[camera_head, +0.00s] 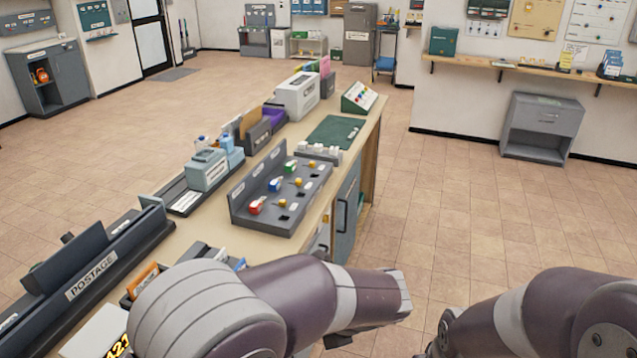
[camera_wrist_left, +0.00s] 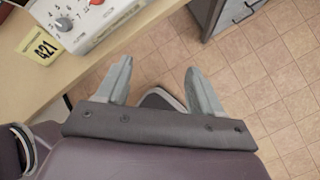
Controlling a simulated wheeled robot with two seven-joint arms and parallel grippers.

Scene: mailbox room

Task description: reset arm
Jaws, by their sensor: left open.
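My left arm comes in from the bottom left of the head view and reaches across the front of the counter (camera_head: 330,172). Its gripper is hidden in the head view. In the left wrist view my left gripper (camera_wrist_left: 158,82) is open, with its two fingers apart. Nothing is between the fingers except the view of the tiled floor and a dark curved shape lower down. The counter edge (camera_wrist_left: 120,57) lies beside and above the left finger. My right arm shows at the bottom right of the head view; its gripper is out of the frame.
The tiled floor (camera_head: 450,200) to the right is clear.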

